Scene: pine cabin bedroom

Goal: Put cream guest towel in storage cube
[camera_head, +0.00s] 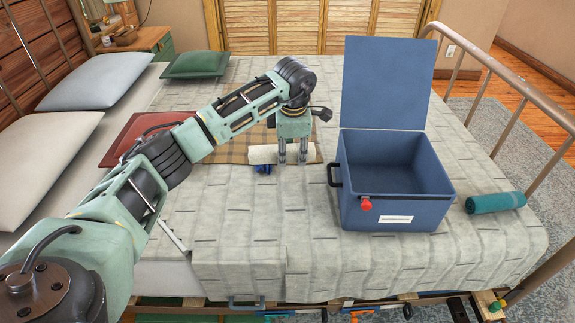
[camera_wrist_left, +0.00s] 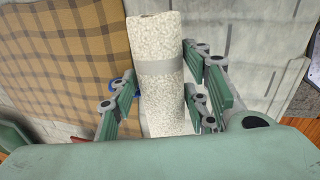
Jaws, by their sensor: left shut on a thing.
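The cream guest towel (camera_head: 262,154) is a rolled cylinder lying on the bed by the edge of a plaid cloth. My left gripper (camera_head: 292,161) points down over it with its fingers on either side of the roll. In the left wrist view the towel (camera_wrist_left: 160,85), with a grey band round it, sits between the green finger pads (camera_wrist_left: 163,112), and the gripper is shut on it. The storage cube (camera_head: 395,195) is a blue box to the right, its lid (camera_head: 388,82) standing open and its inside empty. My right gripper does not show.
A rolled teal towel (camera_head: 496,202) lies right of the cube, near the metal bed rail (camera_head: 520,117). Bare bedspread lies between towel and cube.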

